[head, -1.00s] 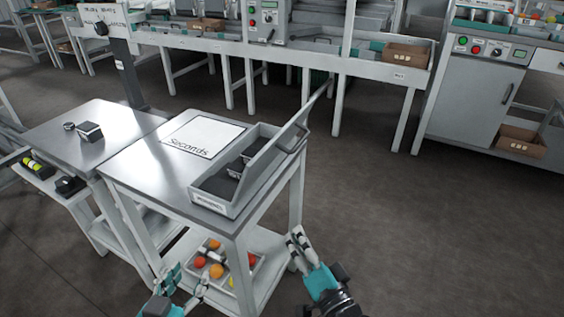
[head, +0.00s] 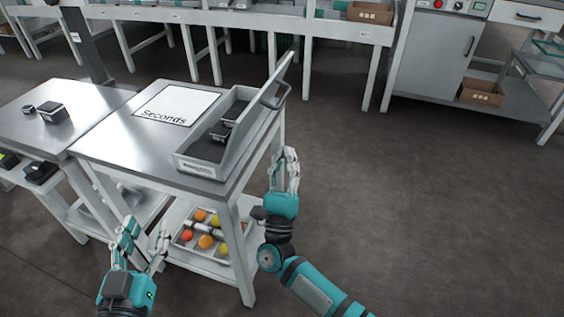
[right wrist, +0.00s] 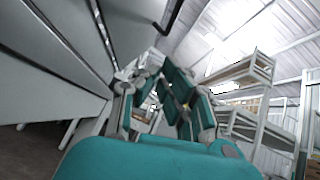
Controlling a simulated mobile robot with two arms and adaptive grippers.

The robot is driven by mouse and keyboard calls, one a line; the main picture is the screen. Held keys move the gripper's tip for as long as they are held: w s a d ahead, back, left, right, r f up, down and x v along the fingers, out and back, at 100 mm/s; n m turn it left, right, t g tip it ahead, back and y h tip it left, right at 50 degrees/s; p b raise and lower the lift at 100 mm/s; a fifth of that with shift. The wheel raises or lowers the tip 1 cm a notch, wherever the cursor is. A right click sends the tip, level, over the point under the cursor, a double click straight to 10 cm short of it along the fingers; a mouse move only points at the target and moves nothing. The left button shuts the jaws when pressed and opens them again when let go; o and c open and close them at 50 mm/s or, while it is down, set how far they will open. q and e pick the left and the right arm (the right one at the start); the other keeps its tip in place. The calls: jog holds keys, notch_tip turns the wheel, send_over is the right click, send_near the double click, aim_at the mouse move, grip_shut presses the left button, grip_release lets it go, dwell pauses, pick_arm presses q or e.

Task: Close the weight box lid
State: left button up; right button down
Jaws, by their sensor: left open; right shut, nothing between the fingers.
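The weight box (head: 202,168) is a grey tray with dark foam and black weights, near the right edge of the steel table. Its lid (head: 252,110) stands raised along the right side, with a dark handle (head: 275,98) on its outer face. My right gripper (head: 291,157) is shut and empty, just right of the table and below the lid. In the right wrist view its fingers (right wrist: 165,85) point up past a grey panel at the left. My left gripper (head: 143,232) is open and empty, in front of the table, low and left of the box.
A white Seconds mat (head: 175,105) lies left of the box. A lower shelf holds a tray (head: 217,258) of red, orange and yellow fruit. A second steel table (head: 85,95) with a small black-topped device adjoins at left. The floor to the right (head: 420,210) is clear.

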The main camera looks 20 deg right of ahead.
aim_at(270, 106)
pick_arm(q)
jog(key=shift+s+a+f+g+y+p, duration=0.15)
jog(key=shift+f+g, duration=0.2)
jog(key=shift+f, duration=0.2)
jog(key=shift+a+f+g+y+p, duration=0.1)
jog(key=shift+f+g, duration=0.2)
jog(key=shift+f, duration=0.25)
jog(key=shift+s+a+f+g+y+p, duration=0.15)
jog(key=shift+f+g, duration=0.2)
jog(key=shift+f, duration=0.2)
pick_arm(e)
jog(key=w+r, duration=0.4)
jog(key=r, duration=0.4)
jog(key=shift+d, duration=0.45)
jog(key=shift+w, duration=0.1)
